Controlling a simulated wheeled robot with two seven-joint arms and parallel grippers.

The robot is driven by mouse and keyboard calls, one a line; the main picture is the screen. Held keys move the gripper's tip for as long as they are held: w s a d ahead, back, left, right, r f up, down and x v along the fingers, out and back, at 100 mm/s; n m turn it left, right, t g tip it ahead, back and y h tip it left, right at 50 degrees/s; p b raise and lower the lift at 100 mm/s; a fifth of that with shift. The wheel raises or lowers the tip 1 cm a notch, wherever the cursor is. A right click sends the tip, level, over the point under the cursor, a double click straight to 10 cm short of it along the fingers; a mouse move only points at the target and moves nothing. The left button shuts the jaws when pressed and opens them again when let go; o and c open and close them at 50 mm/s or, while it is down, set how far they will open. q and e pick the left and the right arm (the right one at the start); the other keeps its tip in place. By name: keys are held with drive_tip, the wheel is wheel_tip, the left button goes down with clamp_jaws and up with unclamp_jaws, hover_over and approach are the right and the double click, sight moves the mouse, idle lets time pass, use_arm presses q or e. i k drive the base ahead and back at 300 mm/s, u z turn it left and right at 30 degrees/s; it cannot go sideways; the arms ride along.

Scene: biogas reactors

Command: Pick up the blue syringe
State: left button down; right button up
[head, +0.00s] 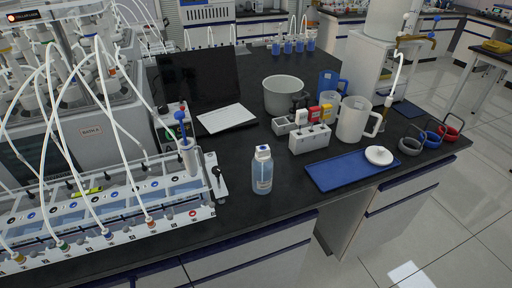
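A blue T-shaped top on a thin blue shaft (181,122) stands upright at the right end of the reactor rack, above a pale clear cylinder (190,158). It may be the blue syringe; it is too small to be sure. No other clear syringe shape shows. Neither of my grippers is in view.
The reactor rack (160,215) with looping white tubes fills the left of the dark bench (235,225). A bottle (262,172), grey pot (284,95), white jug (356,120), white holder (310,140), blue tray (335,175) and coloured rings (430,139) stand to the right.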

sight(188, 153)
drive_tip(key=z, duration=2.4)
drive_tip(key=i, duration=1.65)
drive_tip(key=u, duration=3.55)
drive_tip(key=i, duration=0.55)
